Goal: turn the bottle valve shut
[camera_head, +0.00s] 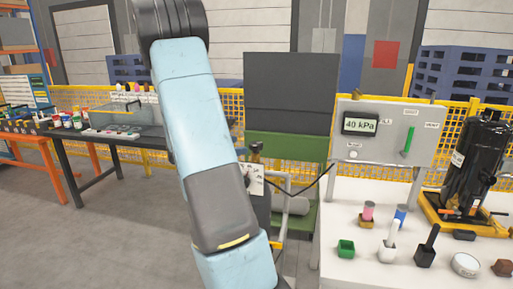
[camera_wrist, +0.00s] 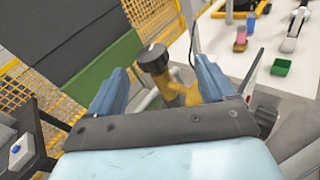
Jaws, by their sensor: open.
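The bottle valve has a dark round knob (camera_wrist: 153,57) on a brass-yellow body (camera_wrist: 180,95). In the wrist view it shows between and just beyond the two blue fingers of my gripper (camera_wrist: 159,66). The fingers are spread apart and hold nothing; I cannot tell whether either touches the valve.
A white bench (camera_head: 340,235) on the right carries small coloured containers and a black compressor (camera_head: 474,165). A panel (camera_head: 385,130) above it reads 40 kPa. A thin hose runs near the valve. A green cabinet (camera_head: 290,146) and yellow mesh fence stand behind. A dark table (camera_head: 105,137) is left.

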